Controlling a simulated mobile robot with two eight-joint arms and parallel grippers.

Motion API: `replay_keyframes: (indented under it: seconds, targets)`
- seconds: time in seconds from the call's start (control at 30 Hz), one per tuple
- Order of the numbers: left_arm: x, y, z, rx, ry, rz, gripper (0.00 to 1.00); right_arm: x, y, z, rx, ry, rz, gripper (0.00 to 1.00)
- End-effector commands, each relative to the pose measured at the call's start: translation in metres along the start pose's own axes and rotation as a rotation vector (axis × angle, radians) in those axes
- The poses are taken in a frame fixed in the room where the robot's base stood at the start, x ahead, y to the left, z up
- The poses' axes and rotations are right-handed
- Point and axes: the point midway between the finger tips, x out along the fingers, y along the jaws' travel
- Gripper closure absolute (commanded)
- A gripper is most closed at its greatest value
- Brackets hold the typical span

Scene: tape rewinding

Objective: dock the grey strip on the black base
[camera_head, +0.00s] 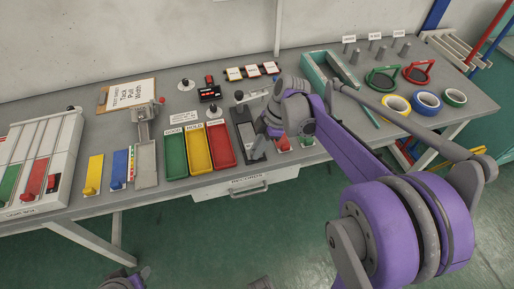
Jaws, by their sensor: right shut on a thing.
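The black base (241,117) lies on the grey bench near the middle, just right of the red, yellow and green trays. My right gripper (264,133) is over its right side, pointing down toward the bench. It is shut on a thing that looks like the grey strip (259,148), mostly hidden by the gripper. I cannot tell whether the strip touches the base. My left gripper (136,278) is at the bottom edge, below the bench front, largely cut off; its jaws are unclear.
Green, yellow and red trays (198,148) stand close left of the base. A teal box (329,70) and several tape rolls (427,101) lie to the right. A clipboard (128,94) and a white rack (44,160) are at left. A drawer (245,183) is below.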

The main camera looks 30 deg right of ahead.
Motion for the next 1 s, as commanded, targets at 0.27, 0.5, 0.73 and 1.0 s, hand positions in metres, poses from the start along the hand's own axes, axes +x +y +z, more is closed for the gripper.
replay_keyframes:
  seconds: [0.27, 0.5, 0.73, 1.0]
  targets:
    - [0.001, 0.0, 0.001, 0.0, -0.001, 0.0, 0.5, 0.002, 0.0, 0.001, 0.0, 0.0, 0.0, 0.51]
    - [0.001, 0.0, 0.001, 0.0, -0.001, 0.0, 0.5, 0.002, 0.0, 0.001, 0.0, 0.0, 0.0, 0.51]
    - [-0.002, 0.0, -0.001, 0.0, 0.001, 0.0, 0.5, -0.016, 0.0, 0.0, 0.002, 0.0, 0.001, 0.51]
    - [-0.007, 0.0, -0.005, 0.0, 0.003, 0.0, 0.5, -0.074, 0.0, 0.0, 0.002, 0.0, 0.001, 0.51]
